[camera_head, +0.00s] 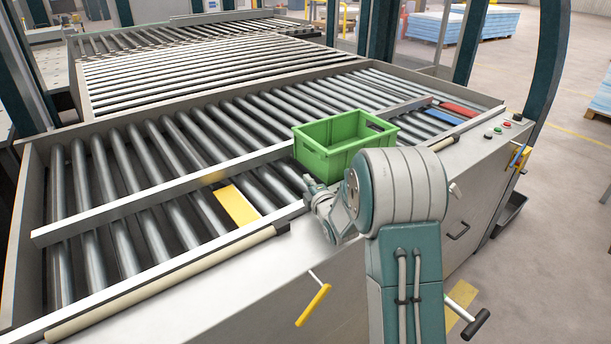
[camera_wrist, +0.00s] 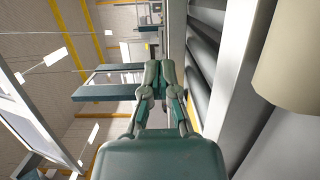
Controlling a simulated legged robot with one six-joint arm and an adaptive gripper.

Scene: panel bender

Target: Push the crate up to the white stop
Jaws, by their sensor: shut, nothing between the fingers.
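A green open-topped crate (camera_head: 328,158) stands upright in the lane of rollers along the machine's near edge. Its near right side is partly hidden behind my arm. My gripper (camera_head: 318,194) is low at the crate's near left corner, partly covered by my wrist; I cannot tell whether it touches the crate. In the wrist view my gripper (camera_wrist: 152,70) is shut with nothing between its fingers, and the crate does not show there. I cannot make out a white stop in either view.
A long metal guide rail (camera_head: 130,204) runs behind the lane. A yellow plate (camera_head: 238,206) lies left of the crate; blue (camera_head: 444,116) and red (camera_head: 459,108) plates lie at the lane's right end. A pale roller-like bar (camera_head: 160,285) edges the front.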

